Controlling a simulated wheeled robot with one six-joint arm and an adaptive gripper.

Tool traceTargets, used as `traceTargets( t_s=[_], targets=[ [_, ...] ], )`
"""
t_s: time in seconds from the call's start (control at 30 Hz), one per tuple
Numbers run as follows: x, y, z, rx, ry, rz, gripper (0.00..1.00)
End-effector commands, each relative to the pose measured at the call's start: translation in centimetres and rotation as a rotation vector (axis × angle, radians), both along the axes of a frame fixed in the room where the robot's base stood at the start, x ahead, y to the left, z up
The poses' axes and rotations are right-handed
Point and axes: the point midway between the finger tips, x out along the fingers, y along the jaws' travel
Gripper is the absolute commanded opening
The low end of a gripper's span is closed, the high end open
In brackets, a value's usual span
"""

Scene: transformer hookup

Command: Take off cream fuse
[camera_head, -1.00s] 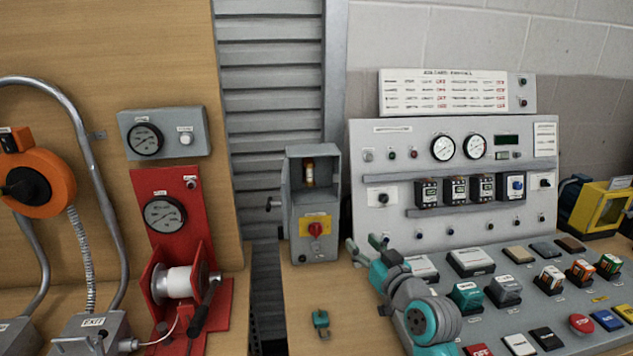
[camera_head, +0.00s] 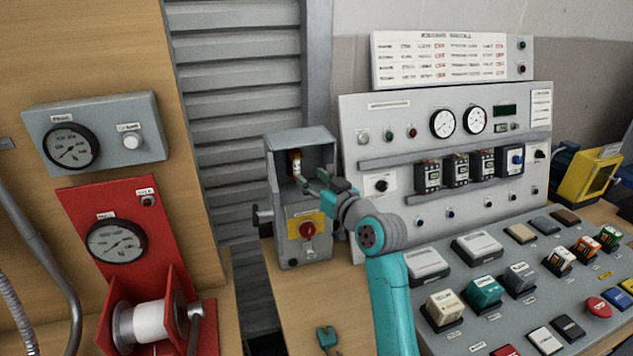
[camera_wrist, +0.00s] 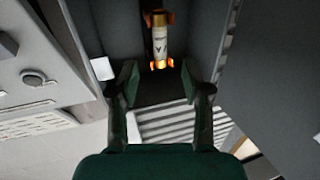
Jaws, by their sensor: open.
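The cream fuse (camera_head: 295,163) sits upright in the open upper part of the grey fuse box (camera_head: 328,146). In the wrist view the cream fuse (camera_wrist: 159,40) has brass-coloured end caps, held in orange-brown clips at both ends. My gripper (camera_head: 316,178) is at the box opening, just right of and slightly below the fuse. In the wrist view my gripper (camera_wrist: 157,82) has its two fingers apart, with the fuse ahead between them in the picture. The fingers appear apart from the fuse; the remaining distance is hard to judge.
Below the fuse, the box carries a red rotary knob (camera_head: 307,229) on a yellow plate. The box's side walls stand close around the opening. A grey control panel (camera_head: 376,112) is to the right. A small green part (camera_head: 326,337) lies on the wooden table.

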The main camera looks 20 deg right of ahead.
Motion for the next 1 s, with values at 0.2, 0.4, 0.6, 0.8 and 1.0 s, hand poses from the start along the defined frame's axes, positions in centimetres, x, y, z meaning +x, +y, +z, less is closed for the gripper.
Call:
traceTargets(
  t_s=[0.2, 0.4, 0.6, 0.8, 1.0],
  targets=[
    [3.6, 1.0, 0.1, 0.000, 0.000, 0.001, 0.48],
    [6.4, 1.8, 0.1, 0.000, -0.001, 0.001, 0.48],
    [7.9, 2.1, 0.1, -0.001, -0.001, 0.000, 0.48],
    [8.3, 2.2, 0.0, 0.000, -0.001, 0.000, 0.48],
    [8.2, 2.2, 0.0, 0.000, -0.001, 0.000, 0.38]
  ],
)
